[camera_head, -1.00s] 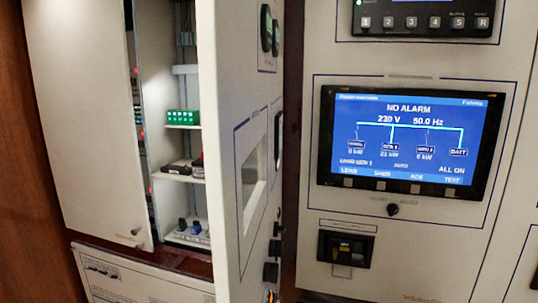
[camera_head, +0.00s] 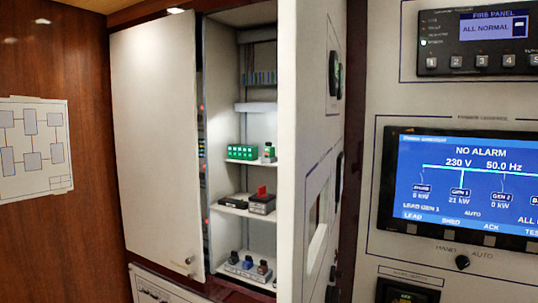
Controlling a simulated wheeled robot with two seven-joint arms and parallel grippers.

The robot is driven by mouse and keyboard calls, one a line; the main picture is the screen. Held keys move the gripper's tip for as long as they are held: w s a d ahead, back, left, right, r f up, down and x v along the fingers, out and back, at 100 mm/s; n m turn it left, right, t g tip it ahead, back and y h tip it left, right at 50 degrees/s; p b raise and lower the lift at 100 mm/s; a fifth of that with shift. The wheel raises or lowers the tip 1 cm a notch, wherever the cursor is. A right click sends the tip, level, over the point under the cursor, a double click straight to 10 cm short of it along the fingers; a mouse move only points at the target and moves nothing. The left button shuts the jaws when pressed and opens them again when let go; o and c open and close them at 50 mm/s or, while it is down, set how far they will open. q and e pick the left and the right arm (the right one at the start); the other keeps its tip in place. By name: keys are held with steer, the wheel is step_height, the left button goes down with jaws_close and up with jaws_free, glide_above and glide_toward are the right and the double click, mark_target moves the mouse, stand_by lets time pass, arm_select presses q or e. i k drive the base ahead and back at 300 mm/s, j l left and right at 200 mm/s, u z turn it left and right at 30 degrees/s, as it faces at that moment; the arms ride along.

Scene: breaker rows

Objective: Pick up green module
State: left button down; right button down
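A green block with several rows of small light marks (camera_head: 242,152) sits on the upper shelf inside the open cabinet. A smaller upright green piece on a pale base (camera_head: 268,153) stands just to its right, close to the cabinet's right side. I cannot tell from this distance which of the two is the green module. Neither of my grippers shows in the view.
The cabinet has a pale door (camera_head: 158,150) at left and a pale panel (camera_head: 312,190) at right, leaving a narrow opening. A middle shelf holds dark modules (camera_head: 262,205), one with a red piece. Several knobbed items (camera_head: 248,266) stand below. A control screen (camera_head: 465,185) is at right.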

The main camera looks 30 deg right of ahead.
mark_target(270, 150)
steer(key=i+j+z, duration=0.1)
steer(key=z, duration=0.35)
steer(key=j+z, duration=0.15)
steer(key=z, duration=0.3)
steer(key=i+j+z, duration=0.1)
steer(key=z, duration=0.3)
steer(key=j+z, duration=0.4)
steer(key=i+j+z, duration=0.1)
steer(key=z, duration=0.3)
steer(key=j+z, duration=0.65)
steer(key=j, duration=0.6)
steer(key=j+z, duration=0.2)
steer(key=j, duration=0.65)
steer(key=k+j+z, duration=0.1)
steer(key=j+z, duration=0.15)
steer(key=j, duration=1.25)
steer(key=i+j+z, duration=0.1)
steer(key=j, duration=0.5)
